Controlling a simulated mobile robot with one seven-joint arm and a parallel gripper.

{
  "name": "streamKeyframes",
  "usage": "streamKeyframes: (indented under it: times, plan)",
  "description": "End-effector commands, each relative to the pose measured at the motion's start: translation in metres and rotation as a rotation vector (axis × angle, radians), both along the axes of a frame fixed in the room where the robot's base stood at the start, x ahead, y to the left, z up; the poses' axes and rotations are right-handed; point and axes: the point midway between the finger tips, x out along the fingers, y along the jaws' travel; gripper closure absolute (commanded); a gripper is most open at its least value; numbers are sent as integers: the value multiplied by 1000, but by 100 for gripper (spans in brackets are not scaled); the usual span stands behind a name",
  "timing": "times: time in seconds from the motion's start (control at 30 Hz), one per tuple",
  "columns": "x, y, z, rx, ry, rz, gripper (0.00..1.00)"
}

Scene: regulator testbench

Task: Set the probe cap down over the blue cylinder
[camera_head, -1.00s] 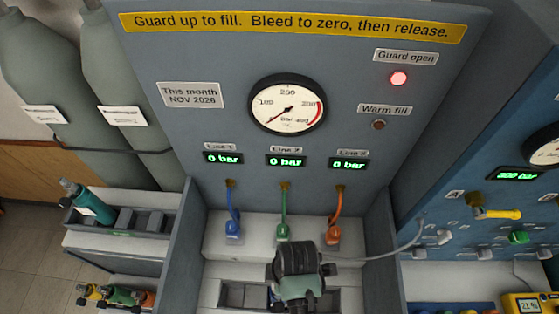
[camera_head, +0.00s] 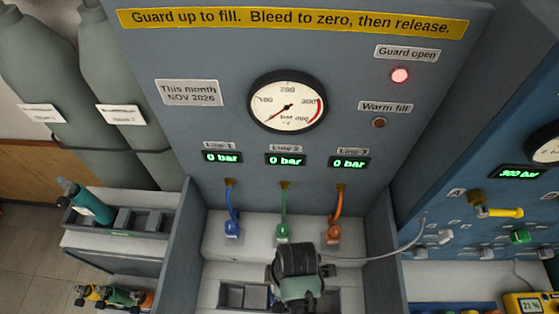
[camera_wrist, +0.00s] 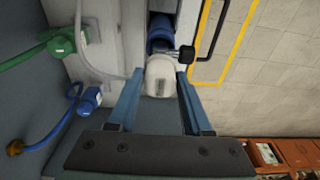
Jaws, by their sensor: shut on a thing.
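The probe cap (camera_wrist: 160,76) is a whitish rounded piece between the two blue fingers of my gripper (camera_wrist: 160,80) in the wrist view. The fingers are shut on it. The blue cylinder (camera_wrist: 160,32) shows just beyond the cap, in line with it, with a black knob (camera_wrist: 186,54) at its side. The cap overlaps the cylinder's near end in the picture; I cannot tell whether they touch. In the head view my gripper (camera_head: 298,285) is over the bay under the bench panel, and my wrist hides the cap and most of the cylinder.
A pale hose (camera_head: 396,248) runs from the right towards my gripper. Blue (camera_head: 232,230), green (camera_head: 283,231) and orange (camera_head: 334,232) hose connectors stand behind it. Side walls flank the bay. A rack (camera_head: 150,216) at left holds a teal cylinder (camera_head: 90,205).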

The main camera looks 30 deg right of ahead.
Motion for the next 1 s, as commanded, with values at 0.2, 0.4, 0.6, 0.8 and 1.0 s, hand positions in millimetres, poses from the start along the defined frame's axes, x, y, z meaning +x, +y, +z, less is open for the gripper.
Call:
streamKeyframes:
  times: [0.2, 0.4, 0.6, 0.8, 1.0]
  plan:
    - [0, 0, -4, -1, -1, 0, 100]
    - [0, 0, -7, -1, -1, 0, 100]
    - [1, 0, -10, -1, -2, 0, 100]
    - [1, 0, -13, -1, -2, 0, 100]
    - [0, 0, -17, -1, -1, 0, 100]
